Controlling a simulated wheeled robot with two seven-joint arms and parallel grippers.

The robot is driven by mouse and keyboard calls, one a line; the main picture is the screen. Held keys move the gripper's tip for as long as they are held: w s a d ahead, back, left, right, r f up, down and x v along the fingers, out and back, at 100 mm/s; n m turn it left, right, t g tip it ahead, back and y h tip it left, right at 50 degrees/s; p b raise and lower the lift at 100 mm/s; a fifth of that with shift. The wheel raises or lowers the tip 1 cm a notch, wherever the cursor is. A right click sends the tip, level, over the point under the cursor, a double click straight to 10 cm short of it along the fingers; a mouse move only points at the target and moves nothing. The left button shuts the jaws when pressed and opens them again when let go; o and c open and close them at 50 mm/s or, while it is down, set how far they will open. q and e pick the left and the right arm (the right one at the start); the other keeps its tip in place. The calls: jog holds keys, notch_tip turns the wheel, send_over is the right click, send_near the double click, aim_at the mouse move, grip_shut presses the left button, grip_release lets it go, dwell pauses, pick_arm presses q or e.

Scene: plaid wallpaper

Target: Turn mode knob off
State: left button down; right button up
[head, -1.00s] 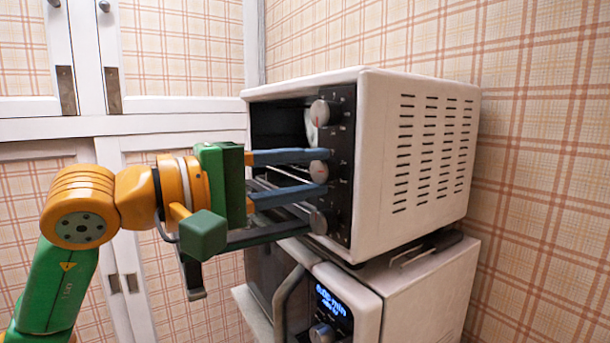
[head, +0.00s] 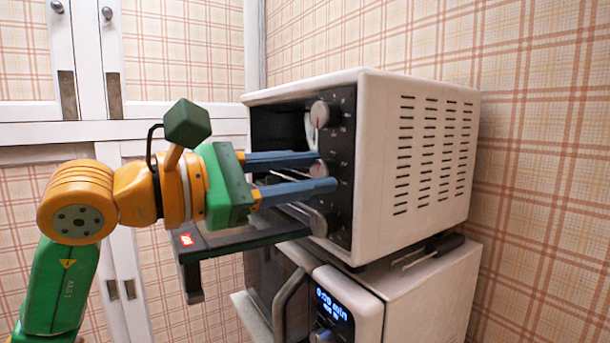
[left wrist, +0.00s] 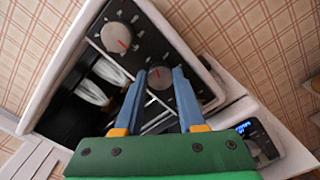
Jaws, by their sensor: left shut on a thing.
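A white toaster oven (head: 415,150) has a black panel with three round knobs in a column. The top knob (head: 323,113) is clear of my gripper. The middle knob (head: 319,169) sits between the blue fingertips of my left gripper (head: 325,172), which is shut on it. In the left wrist view the middle knob (left wrist: 160,79) is between the fingertips, with a red mark on its face. The bottom knob (head: 318,223) is just below the fingers. I cannot read the panel labels or tell which one is the mode knob. My right gripper is not in view.
The oven's dark door (head: 240,238) hangs open below my left gripper. A second white appliance (head: 425,295) with a lit blue display (head: 333,306) stands underneath. White cupboards (head: 180,110) are behind my arm, and plaid wall (head: 540,150) is at the right.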

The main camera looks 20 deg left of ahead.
pick_arm(q)
jog(key=n, duration=0.5)
jog(key=shift+r+n, duration=0.1)
jog(key=shift+n, duration=0.2)
dwell(0.4)
jog(key=c, duration=0.6)
grip_release()
jog(key=shift+o, duration=0.5)
jog(key=shift+w, duration=0.1)
jog(key=b+v, duration=0.3)
jog(key=v, duration=0.4)
